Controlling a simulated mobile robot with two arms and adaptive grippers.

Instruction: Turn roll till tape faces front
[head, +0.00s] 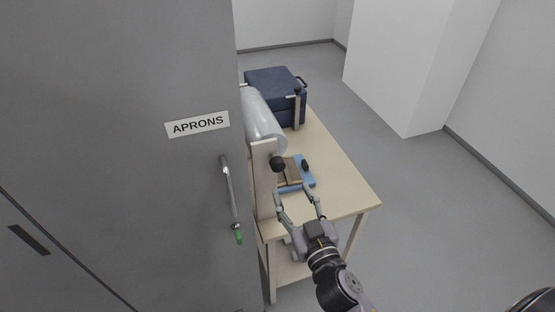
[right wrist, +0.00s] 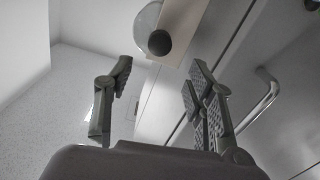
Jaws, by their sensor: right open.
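The roll (head: 259,120) is a pale, translucent cylinder lying across a wooden stand on the table, partly hidden by the grey door. The stand's near end board (head: 263,178) is upright, with a round black knob (head: 277,164) at its top. The roll's edge (right wrist: 146,20) and the knob (right wrist: 159,42) also show in the right wrist view. I cannot make out any tape on the roll. My right gripper (head: 297,192) is open and empty over the table's near end, apart from the roll. It also shows open in the right wrist view (right wrist: 160,72). My left gripper is out of view.
A grey door (head: 120,200) marked APRONS, with a metal handle (head: 229,185), stands close on the left. A blue and brown object (head: 309,176) lies on the table (head: 345,185) beside the stand. A dark blue case (head: 272,84) is behind. The floor at right is clear.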

